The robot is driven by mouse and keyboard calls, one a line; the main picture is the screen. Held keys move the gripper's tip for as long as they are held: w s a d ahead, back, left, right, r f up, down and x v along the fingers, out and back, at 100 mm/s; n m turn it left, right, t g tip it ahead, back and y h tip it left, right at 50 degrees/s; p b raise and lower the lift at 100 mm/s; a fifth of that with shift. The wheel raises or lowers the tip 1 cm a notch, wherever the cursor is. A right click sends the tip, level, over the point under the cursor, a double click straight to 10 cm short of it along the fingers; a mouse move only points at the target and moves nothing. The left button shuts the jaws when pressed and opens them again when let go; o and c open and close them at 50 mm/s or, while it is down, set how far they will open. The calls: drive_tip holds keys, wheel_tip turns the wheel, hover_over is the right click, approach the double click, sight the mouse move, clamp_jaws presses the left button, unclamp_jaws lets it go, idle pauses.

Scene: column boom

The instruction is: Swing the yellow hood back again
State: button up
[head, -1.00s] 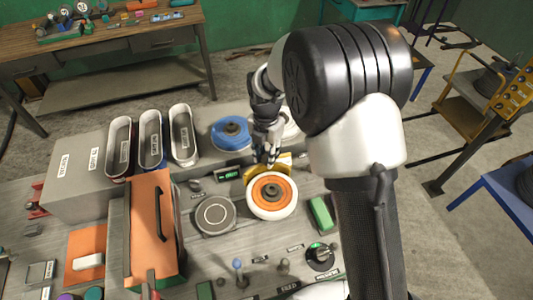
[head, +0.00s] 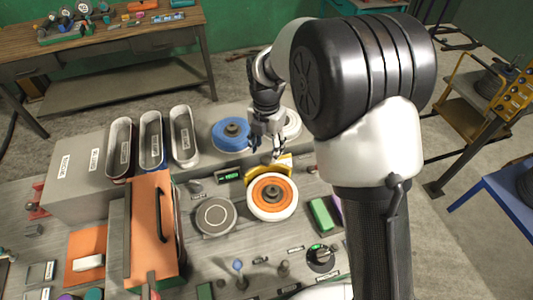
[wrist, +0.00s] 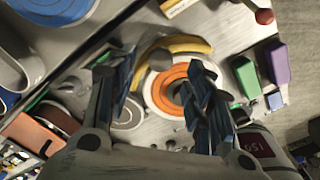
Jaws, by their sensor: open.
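The yellow hood (head: 283,166) stands along the back edge of a white wheel with an orange face (head: 272,196). In the wrist view the hood (wrist: 182,45) is a curved yellow band past the fingers, with the orange-faced wheel (wrist: 166,82) beside it. My gripper (head: 268,150) is open and empty, above and behind the hood in the head view. In the wrist view its two fingers (wrist: 160,95) are spread, with the wheel showing between them. I cannot tell the exact gap between fingertips and hood.
A blue disc (head: 231,134) and a white one lie behind on a grey ledge. A round grey plate (head: 214,216) is left of the wheel, a green block (head: 321,214) right. An orange box with a handle (head: 152,230) and several labelled bins stand left.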

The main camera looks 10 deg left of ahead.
wheel_tip(320, 180, up, 8)
drive_tip(key=shift+f, duration=0.1)
idle(0.6)
